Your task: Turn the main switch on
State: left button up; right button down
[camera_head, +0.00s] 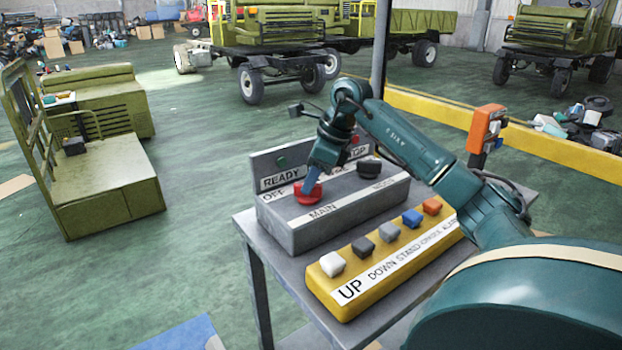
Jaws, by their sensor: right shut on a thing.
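The main switch (305,196) is a red knob on top of a grey control box (345,205), above the label MAIN. The word OFF shows on the label to its left. My right gripper (312,183) reaches down from the right and is shut on the red knob. The gripper and wrist partly cover the knob and the labels behind it, so the knob's exact angle is hard to tell. My left gripper is not in view.
A black knob (369,166) sits right of the red one. A yellow button box (395,254) with several coloured buttons stands in front, on the grey table (250,222). An orange device (486,128) stands at the back right. Green trucks (267,30) stand behind.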

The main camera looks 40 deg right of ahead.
jog(key=m+t+h+p, duration=0.1)
jog(key=m, duration=0.3)
jog(key=m+h, duration=0.1)
jog(key=m, duration=0.2)
jog(key=m+h+p, duration=0.1)
jog(key=m, duration=0.1)
jog(key=shift+a+r+h, duration=0.1)
jog(key=shift+a+h, duration=0.15)
jog(key=shift+h, duration=0.05)
jog(key=m, duration=0.2)
jog(key=m+h, duration=0.1)
jog(key=m, duration=0.1)
jog(key=shift+a+m+h, duration=0.1)
jog(key=shift+m+h, duration=0.2)
jog(key=shift+m, duration=0.1)
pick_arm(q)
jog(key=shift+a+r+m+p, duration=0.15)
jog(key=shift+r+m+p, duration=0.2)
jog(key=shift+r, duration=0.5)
pick_arm(e)
jog(key=shift+w+m+g+h, duration=0.1)
jog(key=shift+m+g+h, duration=0.25)
jog(key=shift+m, duration=0.65)
jog(key=shift+m+g+h, duration=0.25)
jog(key=shift+m+g, duration=0.2)
jog(key=shift+m, duration=0.55)
jog(key=c, duration=1.4)
grip_release()
jog(key=shift+o, duration=0.2)
